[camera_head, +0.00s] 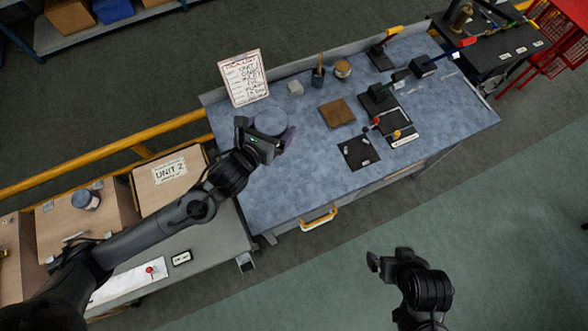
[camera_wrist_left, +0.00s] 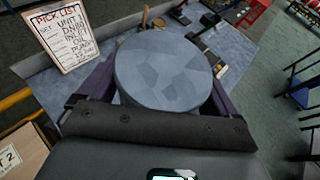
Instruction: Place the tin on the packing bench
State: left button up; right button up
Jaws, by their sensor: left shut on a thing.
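The tin (camera_head: 270,121) is round with a flat, mottled blue-grey top. My left gripper (camera_head: 284,138) is shut on it, over the back left part of the bench with the blue-grey top (camera_head: 290,190). In the left wrist view the tin (camera_wrist_left: 163,72) sits between the two dark purple fingers and hides the bench behind it. I cannot tell whether its base touches the bench. My right gripper (camera_head: 375,262) is over the floor in front of the bench, and its fingers are too small to read.
A pick list board (camera_head: 244,78) stands at the bench's back left. A brown square (camera_head: 337,112), a pencil cup (camera_head: 318,75), dark mats (camera_head: 358,152) and clamp-like tools (camera_head: 378,93) occupy its middle and right. The front left surface is clear. A yellow rail (camera_head: 100,153) runs left.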

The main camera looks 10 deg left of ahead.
pick_arm(q)
jog(key=s+d+f+m+g+h+b, duration=0.1)
jog(key=s+d+f+h+b, duration=0.15)
jog(key=f+b, duration=0.75)
jog(key=s+d+f+m+h+b, duration=0.1)
jog(key=s+d+f+m+b, duration=0.15)
jog(key=f+b, duration=0.7)
jog(key=shift+n+y, duration=0.25)
jog(key=shift+n, duration=0.2)
jog(key=w+a+f, duration=0.2)
jog(key=w, duration=0.1)
jog(key=w+a+f, duration=0.2)
jog(key=w, duration=0.2)
jog(key=w+a+f, duration=0.2)
jog(key=w+f, duration=0.1)
jog(key=shift+w+a+f, duration=0.1)
jog(key=shift+w, duration=0.1)
jog(key=shift+f+b, duration=0.3)
jog(key=shift+f, duration=1.75)
jog(key=shift+f, duration=0.15)
jog(key=o, duration=1.1)
